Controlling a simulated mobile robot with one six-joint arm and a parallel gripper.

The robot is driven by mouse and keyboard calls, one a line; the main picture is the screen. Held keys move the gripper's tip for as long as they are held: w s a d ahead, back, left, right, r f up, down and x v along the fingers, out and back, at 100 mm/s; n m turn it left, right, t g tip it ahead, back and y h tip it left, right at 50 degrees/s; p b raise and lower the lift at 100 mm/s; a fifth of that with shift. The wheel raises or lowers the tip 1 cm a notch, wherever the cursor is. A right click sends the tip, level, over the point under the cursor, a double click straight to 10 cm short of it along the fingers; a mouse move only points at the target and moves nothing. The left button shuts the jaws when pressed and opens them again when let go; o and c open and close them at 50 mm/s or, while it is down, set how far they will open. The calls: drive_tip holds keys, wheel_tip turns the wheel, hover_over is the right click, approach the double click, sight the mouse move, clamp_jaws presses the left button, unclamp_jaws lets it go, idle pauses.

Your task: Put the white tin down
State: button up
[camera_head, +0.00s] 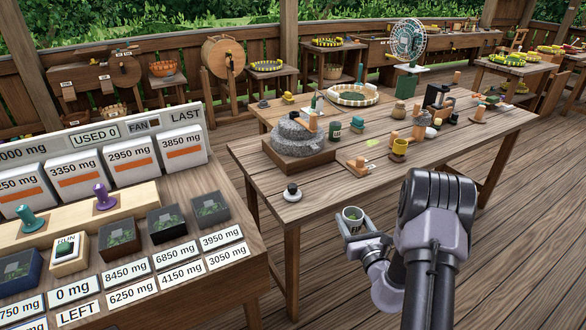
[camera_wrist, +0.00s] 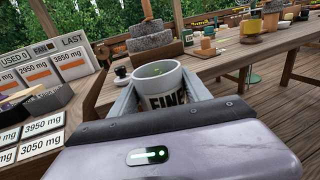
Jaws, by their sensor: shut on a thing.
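The white tin (camera_head: 353,215) has dark lettering on its side and something green inside. It is upright between the fingers of my gripper (camera_head: 356,229), which is shut on it. In the wrist view the tin (camera_wrist: 162,86) sits between both fingers of my gripper (camera_wrist: 165,98), its lower part hidden behind the gripper body. My gripper holds it in front of the near edge of the wooden table (camera_head: 340,190), apart from the tabletop.
A stone mill (camera_head: 297,140) stands on the table's left part, with a small black-and-white knobbed item (camera_head: 292,192) at the near left corner. The left counter (camera_head: 215,268) holds dark boxes and labels. The table's near front is mostly clear.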

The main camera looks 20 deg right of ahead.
drive_tip(key=shift+w+a+y, duration=0.1)
drive_tip(key=shift+a+y, duration=0.2)
drive_tip(key=shift+y, duration=0.1)
drive_tip(key=s+a+r+n+g+y, duration=0.1)
drive_tip(key=s+a+n+y, duration=0.2)
drive_tip(key=a, duration=0.9)
drive_tip(key=s+a+r+n+g+y, duration=0.1)
drive_tip(key=s+a+n+y, duration=0.3)
drive_tip(key=a, duration=0.9)
drive_tip(key=s+y, duration=0.2)
drive_tip(key=y, duration=0.1)
drive_tip(key=shift+a+y, duration=0.2)
drive_tip(key=shift+y, duration=0.1)
drive_tip(key=shift+a, duration=0.15)
